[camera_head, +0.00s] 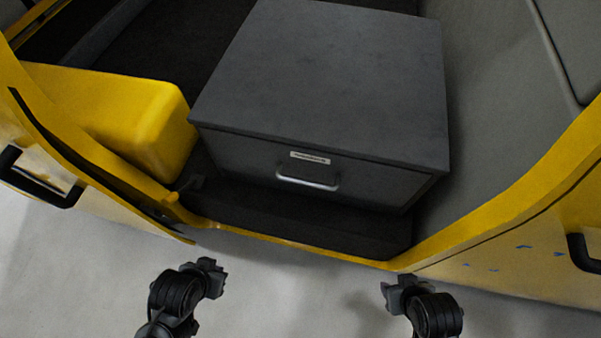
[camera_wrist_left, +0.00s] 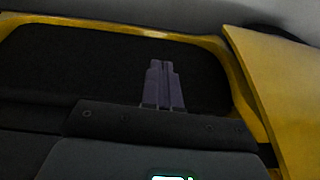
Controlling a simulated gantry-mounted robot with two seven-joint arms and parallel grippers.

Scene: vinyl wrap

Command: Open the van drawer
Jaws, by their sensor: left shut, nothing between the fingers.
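The van drawer (camera_head: 240,152) is a dark grey front panel in a grey cabinet (camera_head: 330,75) on the van floor. Its front looks flush under the cabinet top, so it looks closed. A silver bar handle (camera_head: 308,184) sits at the middle of the front, below a small white label (camera_head: 310,158). My left gripper (camera_head: 212,272) is shut and empty, outside the van, in front of and left of the handle. Its fingers lie together in the left wrist view (camera_wrist_left: 163,85). My right gripper (camera_head: 394,291) is outside the van sill, right of the handle; its fingers are too small to read.
The yellow van sill (camera_head: 300,249) runs between my grippers and the cabinet. A yellow wheel-arch block (camera_head: 120,110) stands left of the cabinet. Door panels with black handles flank the opening on the left (camera_head: 40,190) and right (camera_head: 582,252). The pale floor before the sill is clear.

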